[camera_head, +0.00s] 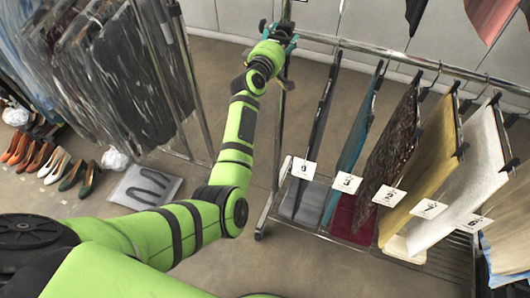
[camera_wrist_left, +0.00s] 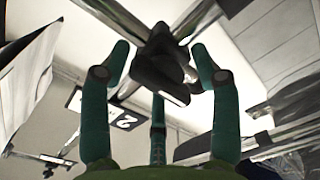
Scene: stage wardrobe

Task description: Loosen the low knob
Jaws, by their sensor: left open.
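My left gripper (camera_head: 280,36) is at the top of the rack's near upright post, its teal fingers around a black fitting there. In the left wrist view my gripper (camera_wrist_left: 158,72) has its fingers spread and open. A black knob (camera_wrist_left: 160,62) on a metal post lies between them, with visible gaps at the sides. Another small dark piece (camera_head: 289,84) sits lower on the post, beside my wrist. I cannot tell which is the low knob. My right gripper is out of view.
A rail (camera_head: 400,58) carries several garments with numbered tags to the right of the post. Another rack of dark covered clothes (camera_head: 125,80) stands left. Shoes (camera_head: 55,165) and a grey mat (camera_head: 146,187) lie on the floor. The floor between the racks is clear.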

